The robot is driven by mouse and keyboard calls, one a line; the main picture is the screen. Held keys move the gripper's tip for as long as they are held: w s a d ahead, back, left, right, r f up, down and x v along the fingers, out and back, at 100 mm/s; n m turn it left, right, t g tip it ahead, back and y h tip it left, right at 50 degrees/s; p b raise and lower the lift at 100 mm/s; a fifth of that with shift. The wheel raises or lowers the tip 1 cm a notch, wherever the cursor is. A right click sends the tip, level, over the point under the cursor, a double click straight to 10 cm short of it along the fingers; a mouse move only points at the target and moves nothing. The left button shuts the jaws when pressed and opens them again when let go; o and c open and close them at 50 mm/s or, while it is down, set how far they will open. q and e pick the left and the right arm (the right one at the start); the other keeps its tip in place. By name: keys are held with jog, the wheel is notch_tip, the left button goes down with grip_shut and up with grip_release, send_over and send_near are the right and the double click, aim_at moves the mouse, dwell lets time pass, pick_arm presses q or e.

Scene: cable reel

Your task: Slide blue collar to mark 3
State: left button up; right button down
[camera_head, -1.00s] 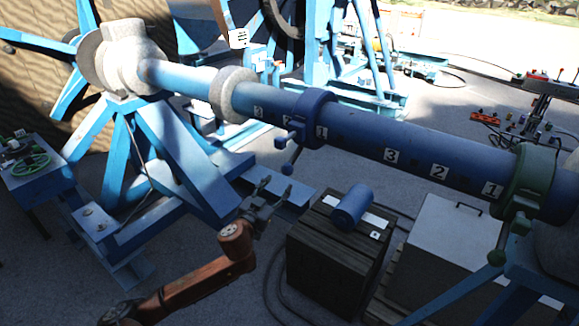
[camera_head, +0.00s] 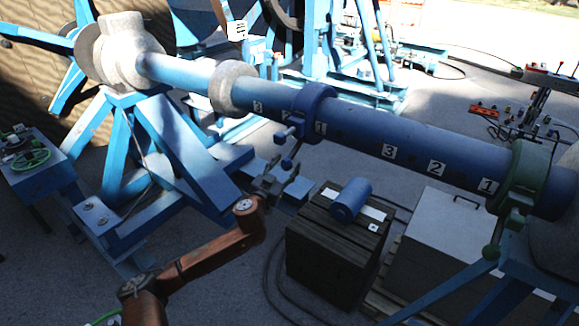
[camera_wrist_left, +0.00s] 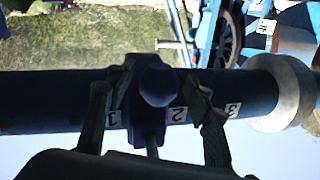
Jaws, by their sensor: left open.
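The blue collar (camera_head: 314,103) sits around the long blue shaft (camera_head: 420,145), between marks 1 (camera_head: 320,128) and 2 (camera_head: 287,117) of the left row. Mark 3 (camera_head: 258,107) lies farther left, near a grey ring. My left gripper (camera_head: 279,176) is open just below the handle. In the left wrist view, the knob (camera_wrist_left: 157,86) appears between its spread fingers, with mark 2 (camera_wrist_left: 177,114) and mark 3 (camera_wrist_left: 232,109) to the right. Contact cannot be told. My right gripper is not in view.
The grey ring (camera_head: 232,87) encircles the shaft left of mark 3. A green collar (camera_head: 529,178) is at the right end, beside another row of marks. A dark crate (camera_head: 330,255) carrying a blue cylinder (camera_head: 350,200) stands below. Blue stand legs (camera_head: 185,165) are left of my gripper.

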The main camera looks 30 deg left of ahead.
pick_arm(q)
jog(key=shift+c, duration=0.4)
grip_shut()
